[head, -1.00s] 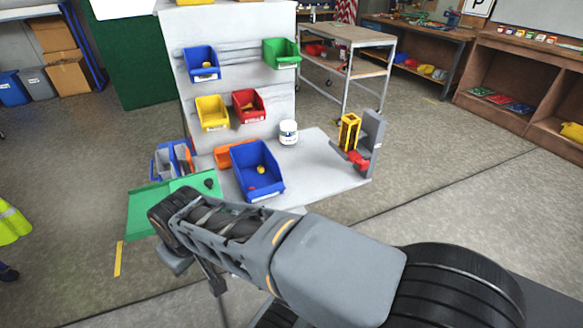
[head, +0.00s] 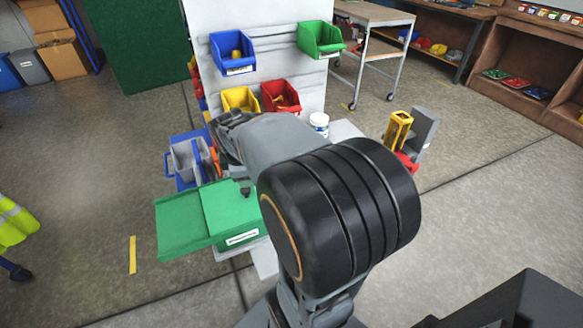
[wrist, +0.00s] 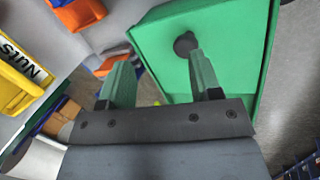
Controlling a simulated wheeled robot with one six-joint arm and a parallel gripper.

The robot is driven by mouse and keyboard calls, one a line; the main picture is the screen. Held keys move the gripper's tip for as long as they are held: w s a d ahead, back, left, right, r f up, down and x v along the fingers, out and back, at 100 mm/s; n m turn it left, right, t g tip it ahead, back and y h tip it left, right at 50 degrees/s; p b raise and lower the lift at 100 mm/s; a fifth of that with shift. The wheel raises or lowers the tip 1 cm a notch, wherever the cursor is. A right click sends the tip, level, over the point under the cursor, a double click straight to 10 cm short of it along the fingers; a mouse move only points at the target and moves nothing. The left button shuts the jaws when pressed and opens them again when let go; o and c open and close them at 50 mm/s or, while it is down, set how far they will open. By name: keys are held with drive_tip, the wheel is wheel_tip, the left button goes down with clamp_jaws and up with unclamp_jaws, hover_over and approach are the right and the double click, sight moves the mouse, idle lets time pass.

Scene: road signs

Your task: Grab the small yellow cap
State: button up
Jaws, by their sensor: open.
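A small yellow object (head: 236,54) lies in the upper blue bin (head: 240,70) on the white panel. I cannot tell whether it is the cap. The large blue bin on the table, which held another small yellow thing in the earlier head view, is now hidden behind my arm. In the wrist view, my gripper (wrist: 160,72) is open, with two green fingers apart and nothing seen between them. It points toward the green box (wrist: 225,65) with a dark knob (wrist: 186,43). No yellow cap shows clearly in the wrist view.
Yellow (head: 240,98) and red (head: 281,97) bins hang lower on the panel, a green bin (head: 321,39) at upper right. A grey caddy (head: 188,160) is at left.

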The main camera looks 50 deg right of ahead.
drive_tip(key=w+d+f+n+g+h, duration=0.1)
drive_tip(key=d+f+n+g+h, duration=0.15)
drive_tip(key=d+n, duration=1)
drive_tip(key=d+f, duration=0.2)
drive_tip(key=d+f+m, duration=0.1)
drive_tip(key=d+f, duration=0.1)
drive_tip(key=w+d+f+m+t, duration=0.1)
drive_tip(key=d+f, duration=0.1)
drive_tip(key=f, duration=0.1)
drive_tip(key=shift+d+m+y, duration=0.25)
drive_tip(key=shift+y, duration=0.1)
drive_tip(key=shift+b+x, duration=0.4)
drive_tip(key=shift+x, duration=2.7)
drive_tip(key=shift+s+a+f, duration=0.1)
drive_tip(key=shift+s+a, duration=0.05)
drive_tip(key=shift+c, duration=0.4)
drive_tip(key=c, duration=0.9)
